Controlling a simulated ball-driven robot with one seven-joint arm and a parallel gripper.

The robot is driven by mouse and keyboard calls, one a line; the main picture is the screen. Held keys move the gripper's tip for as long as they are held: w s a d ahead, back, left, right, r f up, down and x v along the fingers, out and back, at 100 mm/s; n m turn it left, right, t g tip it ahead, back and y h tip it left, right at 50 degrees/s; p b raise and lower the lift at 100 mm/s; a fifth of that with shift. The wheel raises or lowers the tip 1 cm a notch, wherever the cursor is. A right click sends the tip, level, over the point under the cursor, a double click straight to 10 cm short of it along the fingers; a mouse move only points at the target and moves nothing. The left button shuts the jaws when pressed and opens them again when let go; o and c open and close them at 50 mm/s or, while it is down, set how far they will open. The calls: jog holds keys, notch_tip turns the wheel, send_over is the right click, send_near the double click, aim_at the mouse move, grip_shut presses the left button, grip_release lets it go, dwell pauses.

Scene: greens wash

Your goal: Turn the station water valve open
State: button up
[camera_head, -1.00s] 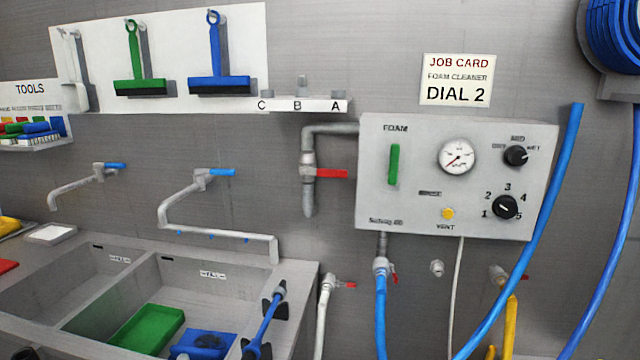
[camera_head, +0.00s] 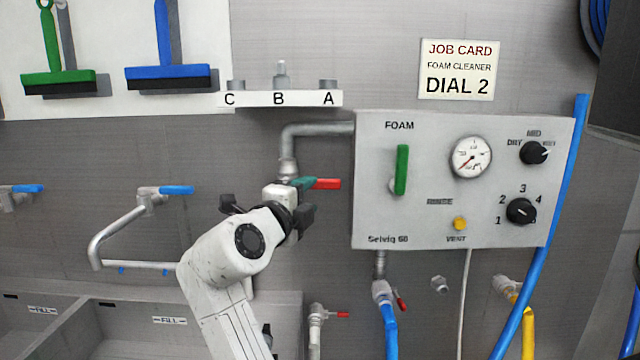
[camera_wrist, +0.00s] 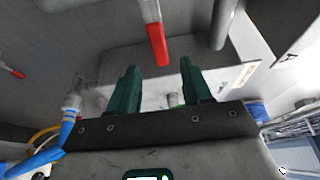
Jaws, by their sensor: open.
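The valve with a red lever (camera_head: 328,184) sits on the grey pipe (camera_head: 318,130) left of the foam box. The lever lies level, pointing right, across the line of the downpipe. My gripper (camera_head: 304,183) is at the valve, its green fingertips beside the lever, and my arm hides the valve body and lower pipe. In the wrist view the red lever (camera_wrist: 157,42) hangs in line with the gap between the two green fingers of my open gripper (camera_wrist: 158,66). I cannot tell whether a finger touches it.
The foam box (camera_head: 460,215) with a green handle (camera_head: 402,170), gauge and dials is close on the right. A shelf marked C, B, A (camera_head: 262,99) is above. A blue-handled tap (camera_head: 176,190) and sinks are at left; hoses hang below the box.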

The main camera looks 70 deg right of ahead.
aim_at(322, 186)
jog(key=d+p, duration=0.2)
jog(key=d, duration=0.6)
jog(key=shift+d, duration=0.4)
jog(key=shift+f, duration=0.1)
grip_shut()
